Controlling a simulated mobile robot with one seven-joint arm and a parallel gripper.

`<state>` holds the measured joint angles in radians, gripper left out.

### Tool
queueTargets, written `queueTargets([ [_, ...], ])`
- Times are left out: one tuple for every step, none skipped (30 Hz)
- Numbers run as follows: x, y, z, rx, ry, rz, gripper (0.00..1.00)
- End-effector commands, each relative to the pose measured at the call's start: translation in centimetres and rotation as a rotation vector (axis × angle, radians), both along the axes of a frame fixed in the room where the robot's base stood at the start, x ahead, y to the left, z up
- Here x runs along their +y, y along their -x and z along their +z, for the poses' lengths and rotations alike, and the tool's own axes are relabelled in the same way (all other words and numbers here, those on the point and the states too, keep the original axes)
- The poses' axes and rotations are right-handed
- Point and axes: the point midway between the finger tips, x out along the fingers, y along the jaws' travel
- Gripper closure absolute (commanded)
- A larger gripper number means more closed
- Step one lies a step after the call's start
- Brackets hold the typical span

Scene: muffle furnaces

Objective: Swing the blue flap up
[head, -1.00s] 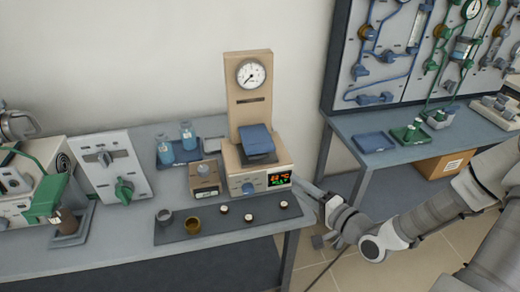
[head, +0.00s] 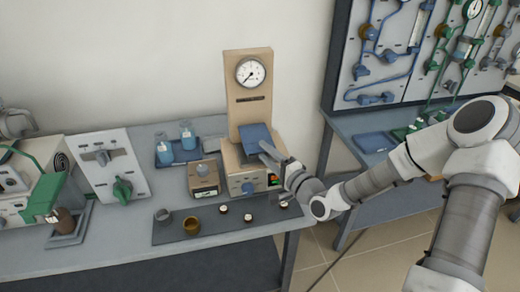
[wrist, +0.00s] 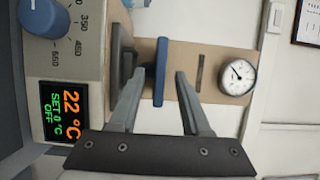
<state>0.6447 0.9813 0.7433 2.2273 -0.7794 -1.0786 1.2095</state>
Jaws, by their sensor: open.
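The blue flap (head: 255,138) sits on top of the beige furnace (head: 233,180), in front of its tall back panel. In the wrist view the flap (wrist: 161,60) appears edge-on as a thin blue strip. My gripper (head: 268,150) is at the flap's right front side, over the furnace. In the wrist view my gripper (wrist: 160,76) is open, with one finger on each side of the flap's edge. I see a gap on both sides. My gripper hides part of the flap's right side and of the display in the head view.
The furnace has a blue knob (wrist: 45,15), a lit display (wrist: 64,115) and a round gauge (head: 251,72). A small box (head: 204,180) stands to its left. A dark mat (head: 230,222) with cups and small pieces lies in front. The right table holds trays.

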Motion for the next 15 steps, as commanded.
queueTargets([
  [0.6,-0.6,0.0,-0.002,-0.001,0.001,0.53],
  [0.9,-1.0,0.0,-0.002,0.000,0.001,0.53],
  [1.2,-1.4,0.0,-0.001,0.000,0.002,0.53],
  [1.4,-1.6,0.0,-0.001,0.001,0.002,0.53],
  [1.5,-1.9,0.0,-0.001,0.000,0.001,0.53],
  [1.7,-2.1,0.0,0.000,0.000,0.000,0.53],
  [1.8,-2.2,0.0,0.000,0.000,0.000,0.53],
  [1.9,-2.3,0.0,0.001,-0.001,0.000,0.53],
  [2.0,-2.5,0.0,0.001,-0.001,0.000,0.53],
  [2.0,-2.5,0.0,0.001,-0.001,0.000,0.53],
  [2.0,-2.6,0.0,0.001,-0.001,-0.001,0.53],
  [2.0,-2.6,0.0,0.001,-0.001,-0.001,0.53],
  [2.0,-2.6,0.0,0.001,-0.001,-0.001,0.53],
  [2.0,-2.6,0.0,0.001,-0.001,-0.001,0.53],
  [2.0,-2.6,0.0,0.001,-0.001,-0.001,0.53],
])
